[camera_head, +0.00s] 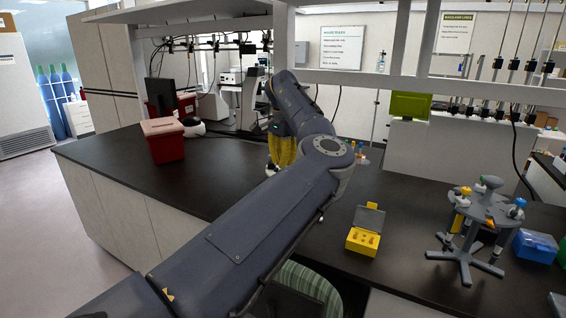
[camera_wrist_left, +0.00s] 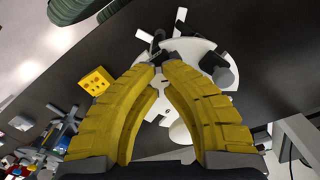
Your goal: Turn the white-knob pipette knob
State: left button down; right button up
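My left gripper (camera_head: 272,170) has yellow fingers and hangs over the dark bench, partly behind my left arm. In the left wrist view its fingertips (camera_wrist_left: 159,65) are close together, over a white round device with dark grey parts (camera_wrist_left: 209,58). I see no clear object held between them. A grey pipette stand (camera_head: 463,246) is at the right of the bench, well away from this gripper, with coloured-top pipettes. It also shows at the left of the wrist view (camera_wrist_left: 62,128). I cannot tell which pipette has the white knob. My right gripper is not in view.
A yellow box with an open grey lid (camera_head: 362,241) sits left of the stand, and a blue box (camera_head: 536,246) sits right of it. A red bin (camera_head: 163,142) is at the bench's left. The bench between bin and arm is clear.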

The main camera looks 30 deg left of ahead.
pick_arm(q)
jog(key=shift+n, duration=2.2)
jog(key=c, duration=1.2)
grip_release()
jog(key=shift+c, duration=0.2)
notch_tip(320, 180, up, 12)
